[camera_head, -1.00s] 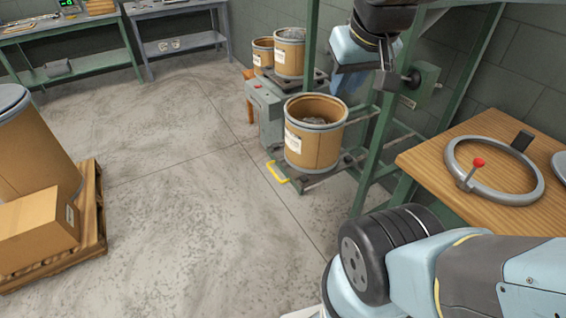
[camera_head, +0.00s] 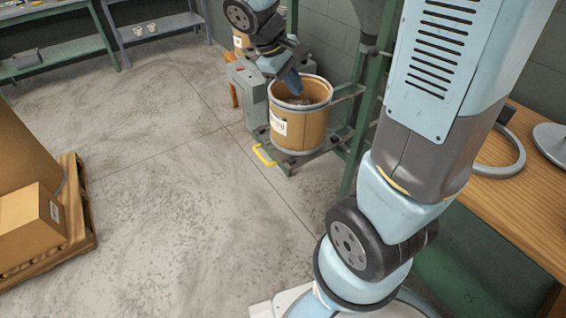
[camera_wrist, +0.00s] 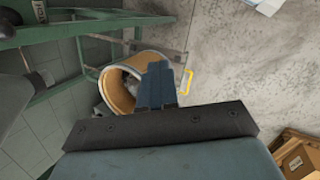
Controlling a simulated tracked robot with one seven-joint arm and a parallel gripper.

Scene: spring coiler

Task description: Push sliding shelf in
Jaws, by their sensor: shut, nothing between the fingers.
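The sliding shelf (camera_head: 299,160) is a low dark frame with a yellow handle (camera_head: 264,155) at its front, sticking out from the green rack. An open brown drum (camera_head: 312,128) with a grey rim and a white label stands upright on it. I cannot tell whether the fingers touch the drum.
A grey machine box (camera_head: 246,85) stands left of the drum. A green rack post (camera_head: 366,125) rises to its right. A wooden table (camera_head: 530,200) is at the right. A pallet (camera_head: 78,205) with a carton (camera_head: 30,222) is at the left. The floor between is clear.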

